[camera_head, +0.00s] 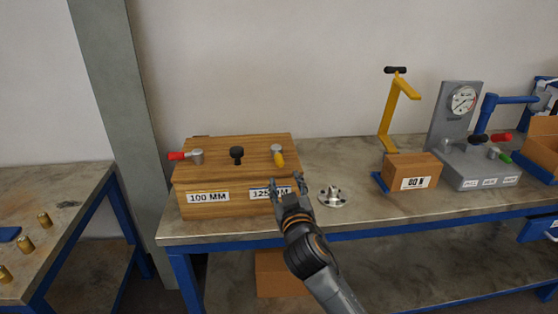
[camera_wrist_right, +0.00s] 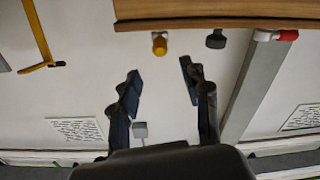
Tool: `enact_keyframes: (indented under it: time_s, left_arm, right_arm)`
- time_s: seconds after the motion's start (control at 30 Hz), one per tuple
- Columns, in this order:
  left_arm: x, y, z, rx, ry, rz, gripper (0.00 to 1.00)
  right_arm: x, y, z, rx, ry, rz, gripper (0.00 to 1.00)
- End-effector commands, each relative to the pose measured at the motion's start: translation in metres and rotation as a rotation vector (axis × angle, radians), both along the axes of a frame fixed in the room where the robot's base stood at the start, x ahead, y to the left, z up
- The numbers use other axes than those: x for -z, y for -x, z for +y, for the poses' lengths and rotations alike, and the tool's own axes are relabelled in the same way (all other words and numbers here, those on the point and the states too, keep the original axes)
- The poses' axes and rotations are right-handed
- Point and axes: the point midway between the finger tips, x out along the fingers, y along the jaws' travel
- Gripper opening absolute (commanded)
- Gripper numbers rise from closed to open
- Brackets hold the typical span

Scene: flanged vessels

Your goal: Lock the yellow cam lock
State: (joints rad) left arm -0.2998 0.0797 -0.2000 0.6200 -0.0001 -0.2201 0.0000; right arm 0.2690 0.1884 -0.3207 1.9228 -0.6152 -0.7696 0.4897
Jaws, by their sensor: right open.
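The yellow cam lock (camera_head: 279,159) is a short yellow handle on a grey round pivot, on top of the wooden box (camera_head: 206,211) at its right end. The handle points toward the front edge of the box. In the right wrist view, which looks upside down, the yellow handle's end (camera_wrist_right: 159,45) shows beyond the fingertips. My right gripper (camera_head: 287,186) is open and empty, just in front of the box's right part and apart from the handle. Its two fingers also show in the wrist view (camera_wrist_right: 160,75). My left gripper is not in view.
A black knob (camera_head: 237,154) and a red-handled cam lock (camera_head: 180,155) are also on the box. A metal flange (camera_head: 333,197) lies on the bench to the right. Farther right are a yellow stand (camera_head: 394,105), a small labelled box (camera_head: 413,170) and a gauge fixture (camera_head: 456,130).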

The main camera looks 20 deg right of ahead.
Motion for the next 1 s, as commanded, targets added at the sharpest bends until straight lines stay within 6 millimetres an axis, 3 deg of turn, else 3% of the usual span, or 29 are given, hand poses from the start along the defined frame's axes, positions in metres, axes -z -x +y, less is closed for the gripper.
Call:
enact_keyframes:
  time_s: [0.3, 0.5, 0.7, 1.0]
  left_arm:
    - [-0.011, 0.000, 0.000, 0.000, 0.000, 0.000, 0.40]
    - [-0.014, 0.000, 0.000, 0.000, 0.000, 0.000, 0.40]
    - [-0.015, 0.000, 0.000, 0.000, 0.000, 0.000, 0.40]
    - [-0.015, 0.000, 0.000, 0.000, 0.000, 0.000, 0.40]
  right_arm:
    - [-0.002, -0.061, -0.010, 0.001, 0.003, 0.002, 0.46]
    - [-0.001, -0.091, -0.015, 0.001, 0.001, 0.002, 0.46]
    - [0.000, -0.108, -0.017, 0.001, 0.001, 0.002, 0.46]
    - [0.001, -0.113, -0.018, 0.000, 0.001, 0.002, 0.46]
